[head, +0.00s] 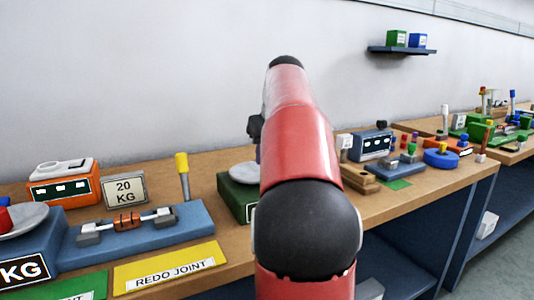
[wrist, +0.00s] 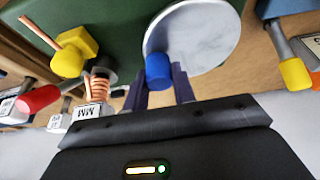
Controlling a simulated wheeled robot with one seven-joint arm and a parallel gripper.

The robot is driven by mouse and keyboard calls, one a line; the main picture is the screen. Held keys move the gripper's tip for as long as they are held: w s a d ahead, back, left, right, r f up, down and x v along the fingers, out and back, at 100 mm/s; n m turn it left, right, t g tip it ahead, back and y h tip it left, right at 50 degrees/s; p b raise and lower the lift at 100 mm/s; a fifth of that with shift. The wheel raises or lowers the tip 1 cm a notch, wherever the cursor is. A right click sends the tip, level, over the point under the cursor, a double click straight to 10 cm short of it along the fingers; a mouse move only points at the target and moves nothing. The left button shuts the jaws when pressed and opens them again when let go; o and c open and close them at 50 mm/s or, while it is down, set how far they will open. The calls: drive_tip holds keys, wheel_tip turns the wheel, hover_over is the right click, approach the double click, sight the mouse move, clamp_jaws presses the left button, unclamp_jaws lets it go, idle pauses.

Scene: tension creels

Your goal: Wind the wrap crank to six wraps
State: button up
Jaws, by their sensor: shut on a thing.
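My gripper (wrist: 163,92) is shut on a blue knob (wrist: 158,70) in the wrist view. The knob sits near the rim of a pale grey disc (wrist: 208,35), which looks like the wrap crank. The disc is on a dark green unit (wrist: 120,20). Left of the knob, a copper coil (wrist: 98,88) with several turns is around a grey post, beside a yellow block (wrist: 72,55) with a copper wire through it. In the head view the green unit (head: 236,198) and disc (head: 243,168) are partly hidden by my red arm, which also hides most of my gripper.
A red-handled lever (wrist: 40,98) and a yellow-tipped lever (wrist: 290,68) flank the unit. More devices stand to the right.

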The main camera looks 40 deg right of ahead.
drive_tip(key=o, duration=1)
drive_tip(key=v, duration=0.7)
drive_tip(key=shift+s+r, duration=0.2)
drive_tip(key=shift+r, duration=0.15)
